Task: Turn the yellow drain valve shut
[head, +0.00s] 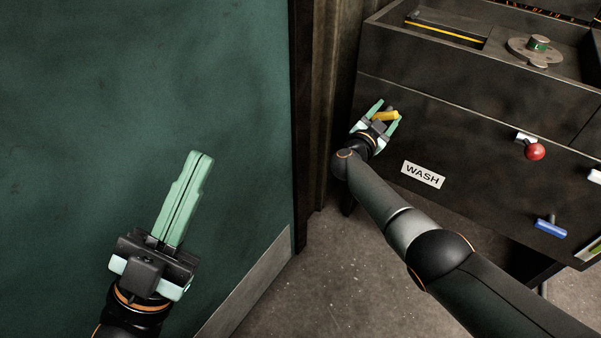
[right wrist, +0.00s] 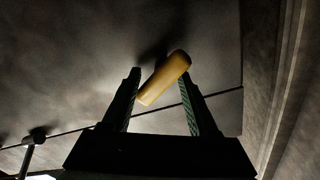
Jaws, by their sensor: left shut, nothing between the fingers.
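The yellow drain valve handle (head: 385,116) is on the front of the dark wash cabinet, near its left edge. My right gripper (head: 385,115) is at the valve with its fingers open, one on either side of the handle. In the right wrist view the yellow handle (right wrist: 164,79) lies tilted between the two fingertips (right wrist: 160,85), close to the right finger; I cannot tell whether it touches. My left gripper (head: 202,157) is shut and empty, in front of the green panel at the left, far from the valve.
The cabinet (head: 480,130) carries a WASH label (head: 423,174), a red-knobbed valve (head: 535,151) and a blue handle (head: 550,228) further right. A round metal part (head: 536,50) sits on top. The green panel (head: 130,80) fills the left. Bare floor (head: 330,270) lies between.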

